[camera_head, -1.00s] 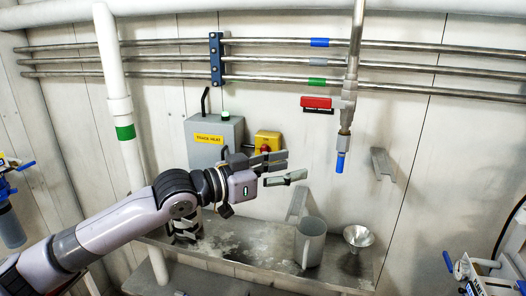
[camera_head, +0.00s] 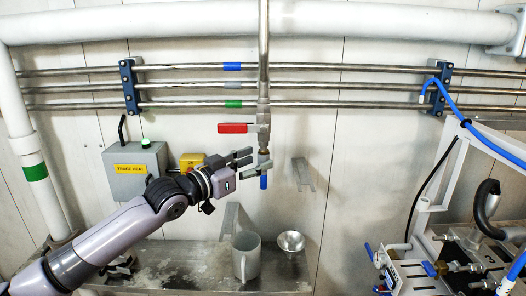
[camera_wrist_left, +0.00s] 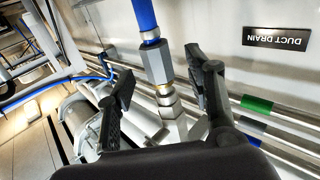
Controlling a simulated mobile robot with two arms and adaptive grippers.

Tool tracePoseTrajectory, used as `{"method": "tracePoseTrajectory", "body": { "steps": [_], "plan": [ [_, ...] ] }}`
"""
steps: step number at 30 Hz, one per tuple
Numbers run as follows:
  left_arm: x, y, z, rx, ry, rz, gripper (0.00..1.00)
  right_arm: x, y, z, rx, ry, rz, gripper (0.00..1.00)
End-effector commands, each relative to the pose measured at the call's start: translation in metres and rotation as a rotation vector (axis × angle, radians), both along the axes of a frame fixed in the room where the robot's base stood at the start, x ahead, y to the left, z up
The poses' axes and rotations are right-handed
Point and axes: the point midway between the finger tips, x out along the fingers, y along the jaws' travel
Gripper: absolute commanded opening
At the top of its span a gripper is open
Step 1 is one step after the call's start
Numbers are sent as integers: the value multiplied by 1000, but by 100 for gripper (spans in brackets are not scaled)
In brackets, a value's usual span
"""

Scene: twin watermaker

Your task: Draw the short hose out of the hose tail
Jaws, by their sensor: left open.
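The short hose (camera_head: 263,182) is a blue stub hanging down from the metal hose tail (camera_head: 263,160), below a valve with a red lever (camera_head: 233,128). In the left wrist view, which is upside down, the blue hose (camera_wrist_left: 145,16) runs from the top edge into the metal hose tail (camera_wrist_left: 159,68). My left gripper (camera_head: 248,164) is open and reaches in from the left at the height of the hose tail. In the wrist view its fingers stand on either side of the tail, with gaps visible. My right gripper is not in view.
A shelf (camera_head: 170,282) below holds a grey mug (camera_head: 246,262) and a funnel (camera_head: 291,242). A grey trace heat box (camera_head: 135,170) and a yellow switch (camera_head: 191,161) are behind my left arm. Equipment with a blue hose (camera_head: 470,118) stands at the right.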

Motion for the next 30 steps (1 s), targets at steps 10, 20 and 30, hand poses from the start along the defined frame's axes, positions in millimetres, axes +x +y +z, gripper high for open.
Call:
{"method": "tracePoseTrajectory", "body": {
  "steps": [10,20,30],
  "plan": [
    [24,-24,0,2,-1,1,48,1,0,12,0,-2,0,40],
    [24,-24,-1,1,-1,0,45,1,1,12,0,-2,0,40],
    [24,-24,0,1,-1,0,22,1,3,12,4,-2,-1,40]
  ]
}}
